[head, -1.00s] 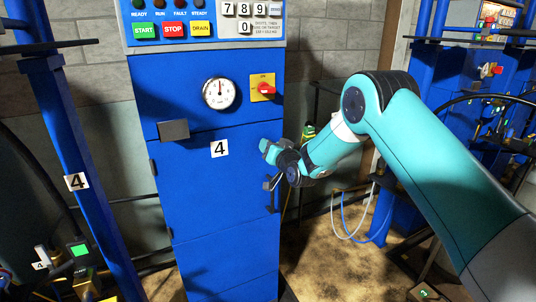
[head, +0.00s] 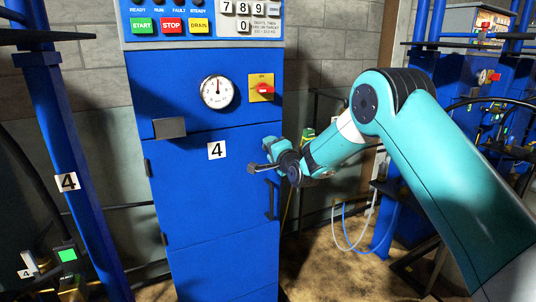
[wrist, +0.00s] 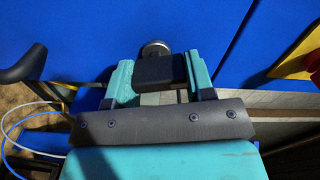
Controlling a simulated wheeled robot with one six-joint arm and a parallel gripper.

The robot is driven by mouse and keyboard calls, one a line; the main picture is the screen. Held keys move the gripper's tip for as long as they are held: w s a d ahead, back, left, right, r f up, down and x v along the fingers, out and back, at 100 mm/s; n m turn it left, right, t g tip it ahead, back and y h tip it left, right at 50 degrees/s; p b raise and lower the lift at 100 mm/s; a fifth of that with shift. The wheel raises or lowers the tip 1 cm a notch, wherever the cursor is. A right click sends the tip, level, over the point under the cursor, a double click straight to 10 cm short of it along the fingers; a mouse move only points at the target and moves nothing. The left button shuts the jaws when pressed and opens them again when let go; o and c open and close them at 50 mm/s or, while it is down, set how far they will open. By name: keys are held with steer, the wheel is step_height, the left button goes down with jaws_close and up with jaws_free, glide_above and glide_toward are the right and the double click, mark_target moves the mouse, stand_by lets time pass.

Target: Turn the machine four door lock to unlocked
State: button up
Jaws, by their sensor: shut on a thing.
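The blue machine four cabinet (head: 195,160) stands in the middle of the head view, with a white "4" label (head: 216,150) on its door. My gripper (head: 264,157) is at the door's right edge, above the dark door handle (head: 270,200). In the wrist view, its teal fingers (wrist: 160,72) are shut on the black lock lever (wrist: 160,69). A round metal part (wrist: 154,48) of the lock shows just beyond the lever, against the blue door. In the head view my gripper mostly hides the lock, so its exact setting cannot be told.
A gauge (head: 218,91) and a red rotary switch on a yellow plate (head: 262,88) sit above my gripper. The switch plate also shows at the wrist view's right edge (wrist: 300,60). The curved door handle (wrist: 25,65) is at its left. Blue posts and hoses stand right.

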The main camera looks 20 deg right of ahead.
steer(key=shift+f+m+b, duration=0.1)
steer(key=shift+m+b, duration=0.2)
steer(key=shift+m, duration=1.3)
steer(key=o, duration=0.9)
steer(key=s+d+b, duration=0.1)
steer(key=s, duration=0.4)
steer(key=s+d+b, duration=0.1)
steer(key=s+b, duration=0.1)
steer(key=s, duration=0.4)
steer(key=s+d+b, duration=0.1)
steer(key=s+b, duration=0.1)
steer(key=s, duration=0.4)
steer(key=shift+d, duration=0.2)
